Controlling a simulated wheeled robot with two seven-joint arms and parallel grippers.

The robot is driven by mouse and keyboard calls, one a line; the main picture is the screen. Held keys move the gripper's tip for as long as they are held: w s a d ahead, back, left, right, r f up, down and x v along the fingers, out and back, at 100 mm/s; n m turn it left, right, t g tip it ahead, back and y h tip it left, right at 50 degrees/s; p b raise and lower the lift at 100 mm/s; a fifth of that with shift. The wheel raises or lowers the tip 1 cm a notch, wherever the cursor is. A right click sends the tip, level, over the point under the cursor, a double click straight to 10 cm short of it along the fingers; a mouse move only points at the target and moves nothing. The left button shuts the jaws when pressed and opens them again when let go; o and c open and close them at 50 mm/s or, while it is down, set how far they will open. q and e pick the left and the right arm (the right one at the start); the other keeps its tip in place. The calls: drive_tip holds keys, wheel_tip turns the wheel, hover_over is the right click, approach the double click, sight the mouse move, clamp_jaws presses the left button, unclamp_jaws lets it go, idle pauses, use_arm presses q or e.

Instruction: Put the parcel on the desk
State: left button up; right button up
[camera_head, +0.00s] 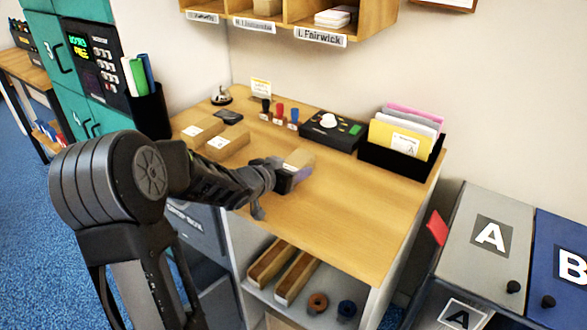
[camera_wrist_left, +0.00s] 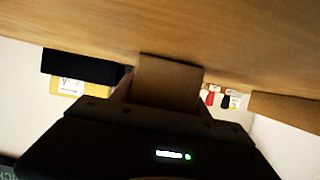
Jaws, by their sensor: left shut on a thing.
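A small brown parcel (camera_head: 299,158) is between the fingers of my left gripper (camera_head: 288,178), over the middle of the wooden desk (camera_head: 350,215). The left wrist view, which is upside down, shows the parcel (camera_wrist_left: 168,82) in front of the gripper body (camera_wrist_left: 150,140), with the desk surface (camera_wrist_left: 180,30) along the top. The left gripper is shut on the parcel. Part of the parcel is hidden by the gripper, and I cannot tell whether it touches the desk. My right gripper is not in view.
Two brown boxes (camera_head: 201,130) (camera_head: 226,142) lie at the desk's left. Behind are stamps (camera_head: 279,113), a black device (camera_head: 331,131) and a black file holder (camera_head: 400,160) with envelopes. The desk's front right is clear. Bins A (camera_head: 490,236) and B (camera_head: 572,263) stand right.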

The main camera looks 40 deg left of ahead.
use_arm(q)
drive_tip(key=shift+s+d+f+b, duration=0.1)
drive_tip(key=shift+s+f+b, duration=0.1)
drive_tip(key=shift+f, duration=0.15)
drive_tip(key=shift+s+d+f+b, duration=0.1)
drive_tip(key=shift+f+b, duration=0.1)
drive_tip(key=shift+f, duration=0.1)
drive_tip(key=o, duration=1.6)
drive_tip(key=shift+f, duration=0.2)
drive_tip(key=shift+a, duration=0.1)
drive_tip(key=shift+w+r+p, duration=0.1)
drive_tip(key=shift+r+p, duration=0.4)
drive_tip(key=shift+r, duration=0.1)
drive_tip(key=shift+s+a+r, duration=0.1)
drive_tip(key=shift+s+a, duration=0.05)
drive_tip(key=shift+s, duration=0.2)
drive_tip(key=p+v, duration=0.1)
drive_tip(key=v, duration=0.4)
drive_tip(key=r+p+v, duration=0.1)
drive_tip(key=v, duration=0.4)
drive_tip(key=shift+w, duration=0.15)
drive_tip(key=shift+s+r, duration=0.15)
drive_tip(key=shift+s, duration=0.35)
